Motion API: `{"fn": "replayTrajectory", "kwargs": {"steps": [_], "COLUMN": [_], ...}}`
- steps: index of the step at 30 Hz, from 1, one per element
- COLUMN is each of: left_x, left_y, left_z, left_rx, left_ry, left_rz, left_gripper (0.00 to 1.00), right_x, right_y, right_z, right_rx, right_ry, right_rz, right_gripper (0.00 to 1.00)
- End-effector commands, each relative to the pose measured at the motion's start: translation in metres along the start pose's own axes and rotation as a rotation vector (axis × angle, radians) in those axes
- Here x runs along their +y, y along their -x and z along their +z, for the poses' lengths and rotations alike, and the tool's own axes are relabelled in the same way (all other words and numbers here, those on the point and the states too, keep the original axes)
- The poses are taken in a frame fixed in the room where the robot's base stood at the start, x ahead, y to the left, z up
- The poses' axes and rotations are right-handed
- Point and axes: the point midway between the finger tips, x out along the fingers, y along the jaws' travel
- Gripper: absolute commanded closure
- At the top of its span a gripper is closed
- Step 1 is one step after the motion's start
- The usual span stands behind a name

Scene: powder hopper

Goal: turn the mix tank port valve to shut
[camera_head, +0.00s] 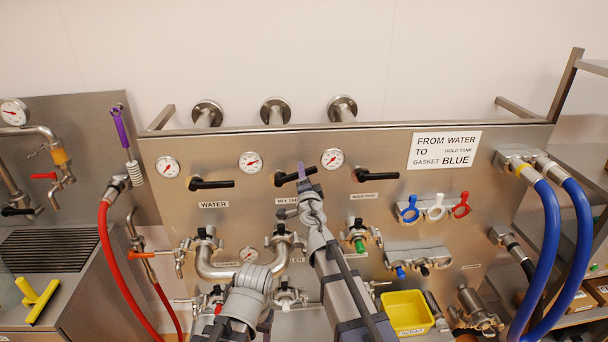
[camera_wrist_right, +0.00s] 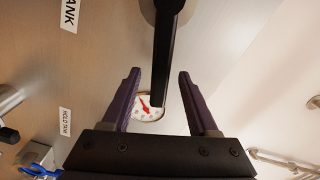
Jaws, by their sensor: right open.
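The mix tank port valve has a black lever handle (camera_head: 290,178) above a "MIX TANK" label (camera_head: 287,201). The lever lies close to horizontal, its free end pointing right and slightly up. My right gripper (camera_head: 302,171) is at this free end. In the right wrist view, the open purple fingers (camera_wrist_right: 160,74) stand on either side of the black lever (camera_wrist_right: 166,60), with gaps on both sides. The lever's pivot is at the top of that view. My left arm shows low in the head view, but its gripper cannot be made out.
Similar black levers sit on either side: the water one (camera_head: 211,184) and the hold tank one (camera_head: 375,174). Gauges (camera_head: 250,162) are mounted above them. Pipes (camera_head: 225,268) and clamps fill the panel below. A yellow bin (camera_head: 408,312) and blue hoses (camera_head: 570,250) are at right.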

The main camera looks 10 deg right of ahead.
Motion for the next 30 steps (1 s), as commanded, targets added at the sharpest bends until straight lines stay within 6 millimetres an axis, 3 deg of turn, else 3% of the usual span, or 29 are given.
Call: {"fn": "replayTrajectory", "kwargs": {"steps": [3, 12, 22, 30], "left_x": [0.000, 0.000, 0.000, 0.000], "left_y": [0.000, 0.000, 0.000, 0.000], "left_z": [0.000, 0.000, 0.000, 0.000], "left_rx": [0.000, 0.000, 0.000, 0.000], "left_ry": [0.000, 0.000, 0.000, -0.001], "left_rz": [0.000, 0.000, 0.000, 0.000], "left_gripper": [0.40, 0.40, 0.40, 0.40], "right_x": [0.000, 0.000, 0.003, 0.007], "right_y": [0.025, 0.073, 0.075, 0.077], "right_z": [0.000, -0.001, 0.004, 0.026], "right_rx": [-0.001, -0.001, -0.018, -0.117], "right_ry": [0.000, 0.000, -0.002, 0.000], "right_rz": [0.000, 0.000, 0.012, 0.029], "right_gripper": [0.40, 0.40, 0.40, 0.40]}}
